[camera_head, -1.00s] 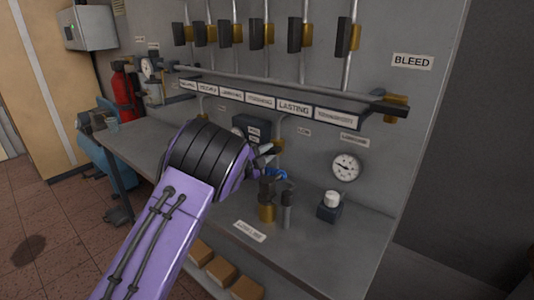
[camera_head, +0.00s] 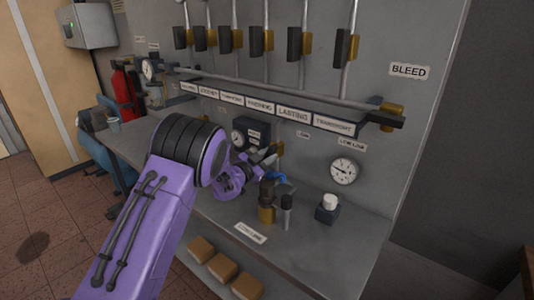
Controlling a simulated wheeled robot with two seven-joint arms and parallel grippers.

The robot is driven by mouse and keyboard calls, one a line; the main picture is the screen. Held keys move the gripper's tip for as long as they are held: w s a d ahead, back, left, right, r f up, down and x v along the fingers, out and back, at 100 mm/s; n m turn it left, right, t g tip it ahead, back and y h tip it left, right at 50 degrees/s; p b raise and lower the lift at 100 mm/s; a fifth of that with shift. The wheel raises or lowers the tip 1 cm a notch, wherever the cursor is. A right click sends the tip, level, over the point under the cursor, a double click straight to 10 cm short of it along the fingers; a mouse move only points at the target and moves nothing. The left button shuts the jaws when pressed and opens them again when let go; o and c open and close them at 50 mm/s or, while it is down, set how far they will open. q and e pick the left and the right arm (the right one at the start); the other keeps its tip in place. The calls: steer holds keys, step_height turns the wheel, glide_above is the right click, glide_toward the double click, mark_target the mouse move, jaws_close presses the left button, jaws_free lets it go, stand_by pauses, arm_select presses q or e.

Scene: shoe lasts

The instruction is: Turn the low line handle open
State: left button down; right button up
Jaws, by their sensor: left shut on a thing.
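My left gripper (camera_head: 268,165) reaches over the bench from the left, shut at the small blue handle (camera_head: 276,177). The handle is mostly hidden by the gripper and the fittings, so its exact angle is hard to tell. It sits just above a brass and dark fitting (camera_head: 266,207) on the bench. A round white gauge (camera_head: 343,171) is on the panel to the right, under a label that seems to read "LOW LINE" (camera_head: 352,144). My right gripper is out of view.
A dark block with a white knob (camera_head: 328,207) stands right of the fittings. The bench (camera_head: 345,250) is bare at the front right. Brown blocks (camera_head: 223,267) lie below.

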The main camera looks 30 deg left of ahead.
arm_select(q)
steer(key=n+p, duration=0.2)
steer(key=n, duration=0.2)
steer(key=shift+n, duration=0.7)
steer(key=c, duration=1)
jaws_free()
steer(key=shift+c, duration=0.2)
steer(key=s+b, duration=0.2)
steer(key=s, duration=0.8)
steer(key=shift+s+a+b, duration=0.3)
steer(key=shift+a+b, duration=0.05)
steer(key=shift+a, duration=0.05)
